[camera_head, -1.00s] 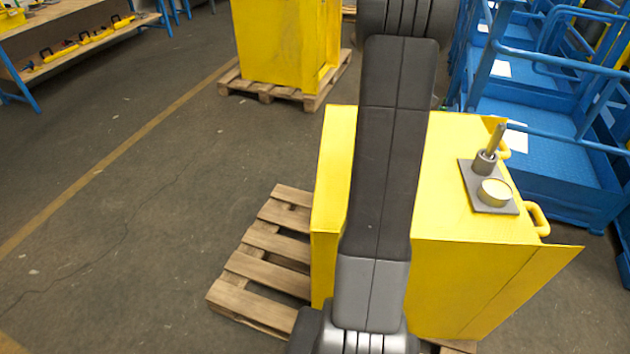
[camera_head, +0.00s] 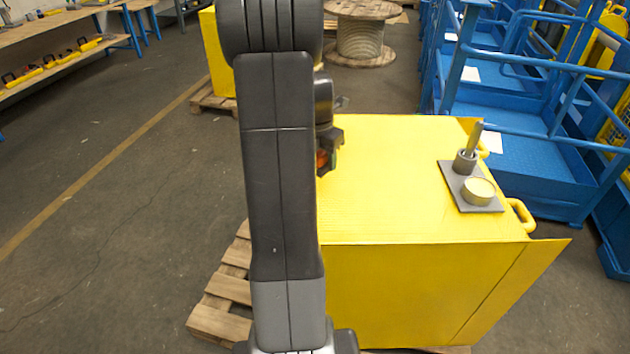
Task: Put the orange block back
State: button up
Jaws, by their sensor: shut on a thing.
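My gripper (camera_head: 333,148) shows just right of my dark arm, near the left edge of the yellow cabinet's top. It is shut on the orange block (camera_head: 321,160), of which only a small orange patch shows between the jaws. The rest of the block is hidden by my arm and the jaws. I cannot tell how high the gripper is above the cabinet.
The yellow cabinet (camera_head: 400,220) stands on a wooden pallet (camera_head: 215,318). A grey plate (camera_head: 448,178) on its top carries a post (camera_head: 470,148) and a round cream-topped disc (camera_head: 478,190). Blue railed platforms (camera_head: 540,170) stand at the right. The cabinet top's middle is clear.

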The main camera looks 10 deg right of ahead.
jog(key=shift+f, duration=3.3)
jog(key=shift+f, duration=0.1)
jog(key=o, duration=1)
jog(key=shift+c, duration=0.2)
jog(key=r, duration=0.4)
jog(key=s+a+r, duration=0.1)
jog(key=r, duration=0.7)
jog(key=shift+s+a, duration=0.15)
